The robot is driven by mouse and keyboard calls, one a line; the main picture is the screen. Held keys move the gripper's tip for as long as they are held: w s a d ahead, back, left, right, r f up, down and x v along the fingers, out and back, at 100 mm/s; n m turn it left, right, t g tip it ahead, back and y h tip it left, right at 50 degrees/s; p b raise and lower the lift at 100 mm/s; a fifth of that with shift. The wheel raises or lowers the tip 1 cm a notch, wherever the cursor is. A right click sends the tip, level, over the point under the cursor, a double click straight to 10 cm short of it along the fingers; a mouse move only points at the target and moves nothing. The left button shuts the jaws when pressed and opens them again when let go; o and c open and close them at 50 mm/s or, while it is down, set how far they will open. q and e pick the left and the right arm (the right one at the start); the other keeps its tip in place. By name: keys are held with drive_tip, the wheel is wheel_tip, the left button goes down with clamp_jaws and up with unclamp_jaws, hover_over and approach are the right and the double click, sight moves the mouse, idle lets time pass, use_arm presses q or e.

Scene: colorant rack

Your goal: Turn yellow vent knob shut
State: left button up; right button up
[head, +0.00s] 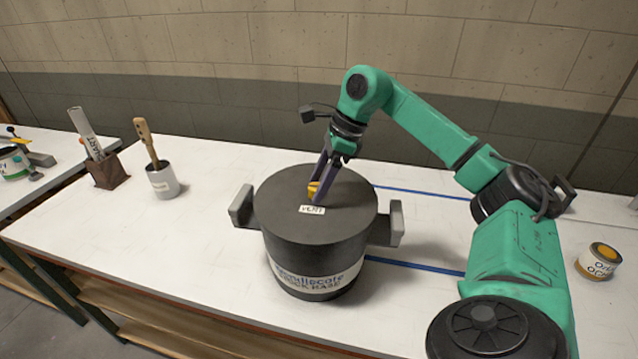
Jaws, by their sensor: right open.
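The yellow vent knob (314,190) sits on the lid of a dark round pot (316,260), just behind a white label reading "VENT" (312,210). My right gripper (322,184) reaches down from above with its dark fingers at the knob. The fingers cover part of the knob, and I cannot tell whether they touch it. The gripper is open. The pot has a grey block handle on its left (242,206) and another on its right (396,223). My left gripper is not in view.
A white cup with a wooden-handled brush (163,181) and a brown holder with a rolled chart (108,172) stand at the left. A small can with an orange-yellow top (599,261) stands at the far right. Blue lines mark the white table (215,260), which is clear around the pot's left.

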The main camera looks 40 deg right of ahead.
clamp_jaws()
